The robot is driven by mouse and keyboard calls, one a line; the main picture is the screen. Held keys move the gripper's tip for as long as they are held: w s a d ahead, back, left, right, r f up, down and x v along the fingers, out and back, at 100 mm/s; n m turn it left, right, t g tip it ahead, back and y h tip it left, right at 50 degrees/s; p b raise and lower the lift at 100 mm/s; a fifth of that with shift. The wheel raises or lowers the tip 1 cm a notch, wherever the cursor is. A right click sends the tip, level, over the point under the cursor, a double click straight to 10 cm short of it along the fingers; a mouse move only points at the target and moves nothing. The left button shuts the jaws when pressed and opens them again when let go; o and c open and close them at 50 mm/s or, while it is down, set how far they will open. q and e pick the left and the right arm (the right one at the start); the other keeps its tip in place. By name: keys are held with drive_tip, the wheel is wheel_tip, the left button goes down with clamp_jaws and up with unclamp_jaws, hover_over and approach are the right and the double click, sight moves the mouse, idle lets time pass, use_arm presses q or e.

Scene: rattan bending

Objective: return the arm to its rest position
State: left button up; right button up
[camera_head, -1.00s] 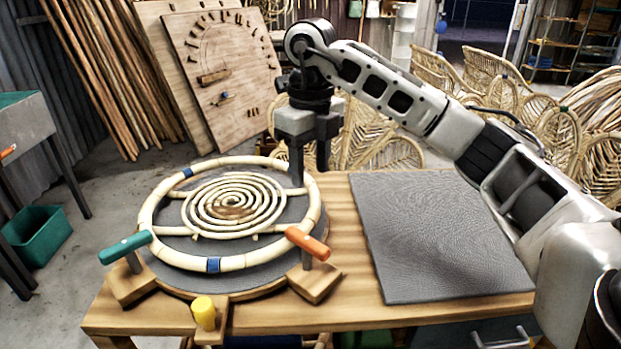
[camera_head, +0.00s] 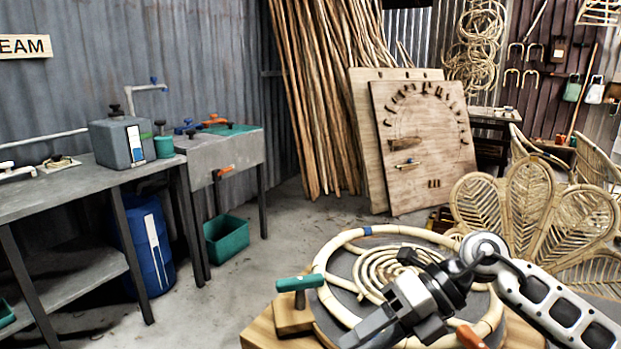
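My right arm comes in from the lower right, and its gripper (camera_head: 362,343) hangs in front of the round rattan frame (camera_head: 330,262). The gripper points down and left; its fingers are mostly edge-on and partly cut off by the picture's bottom, so their opening is unclear. The rattan frame is a pale ring with a spiral (camera_head: 378,268) inside, lying on a dark round plate on the wooden table (camera_head: 262,335). My arm hides much of its middle and right side. My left gripper is not in view.
A grey bench (camera_head: 60,190), a steel trough (camera_head: 222,152), a blue drum (camera_head: 150,245) and a green bin (camera_head: 226,240) are at left. Rattan fan backs (camera_head: 530,215) stand at right.

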drive_tip(key=s+a+r+m+t+y, duration=0.25)
drive_tip(key=a+m+y, duration=0.25)
drive_tip(key=a+y, duration=0.25)
drive_tip(key=d+f+m+t+h, duration=0.55)
drive_tip(key=f+m+t, duration=0.2)
drive_tip(key=m, duration=0.65)
drive_tip(key=d+f+m+t+h, duration=0.5)
drive_tip(key=f+m+t+h, duration=0.25)
drive_tip(key=m, duration=0.75)
drive_tip(key=s+d+f+m+g+h, duration=0.2)
drive_tip(key=s+d+f+m+g, duration=0.1)
drive_tip(key=s+f, duration=0.7)
drive_tip(key=shift+f+m+g, duration=0.55)
drive_tip(key=shift+m+g, duration=0.35)
drive_tip(key=shift+g, duration=0.05)
